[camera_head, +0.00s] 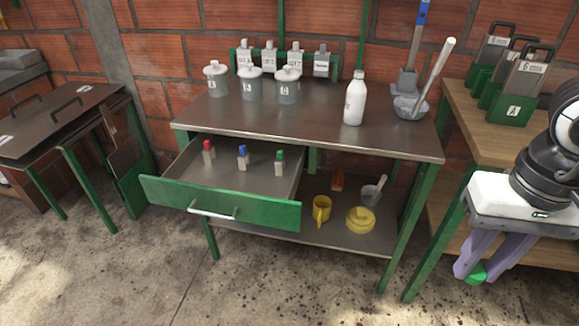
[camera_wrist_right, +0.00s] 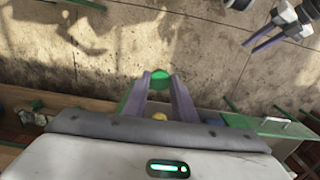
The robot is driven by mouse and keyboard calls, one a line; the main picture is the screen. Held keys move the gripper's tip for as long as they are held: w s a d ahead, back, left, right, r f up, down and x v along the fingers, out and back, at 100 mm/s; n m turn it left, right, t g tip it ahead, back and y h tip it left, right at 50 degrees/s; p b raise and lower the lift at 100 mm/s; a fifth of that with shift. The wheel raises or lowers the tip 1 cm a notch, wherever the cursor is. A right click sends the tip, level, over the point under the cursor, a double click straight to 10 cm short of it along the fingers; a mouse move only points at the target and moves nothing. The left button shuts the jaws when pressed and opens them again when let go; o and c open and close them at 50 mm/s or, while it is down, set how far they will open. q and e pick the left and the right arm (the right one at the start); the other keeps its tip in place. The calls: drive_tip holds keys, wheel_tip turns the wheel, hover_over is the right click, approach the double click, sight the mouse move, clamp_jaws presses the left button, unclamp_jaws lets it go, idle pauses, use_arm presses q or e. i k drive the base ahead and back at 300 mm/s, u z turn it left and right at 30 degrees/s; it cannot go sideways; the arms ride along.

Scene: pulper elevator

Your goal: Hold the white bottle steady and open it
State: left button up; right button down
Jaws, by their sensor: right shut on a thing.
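The white bottle (camera_head: 354,104) stands upright near the right side of the dark metal tabletop, its top white. No gripper touches it. My right gripper (camera_head: 478,271) is at the lower right, in front of the wooden bench, well away from the bottle. Its purple fingers are shut on a small rounded green thing, which also shows between the fingertips in the right wrist view (camera_wrist_right: 160,79). Most of the green thing is hidden. My left gripper (camera_wrist_right: 251,47) shows small at the top right of the right wrist view; its opening is unclear. The bottle is not seen there.
The dark metal table (camera_head: 280,125) also holds several lidded grey jars and a mortar (camera_head: 409,106) with a pestle. An open green-fronted drawer (camera_head: 222,205) juts out, holding small bottles. Yellow items lie on the shelf below. The wooden bench (camera_head: 475,130) bears green-based blocks.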

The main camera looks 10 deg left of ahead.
sight(356, 90)
drive_tip(key=u, duration=0.6)
drive_tip(key=i, duration=0.65)
drive_tip(key=u, duration=0.6)
drive_tip(key=i, duration=0.65)
drive_tip(key=z, duration=0.1)
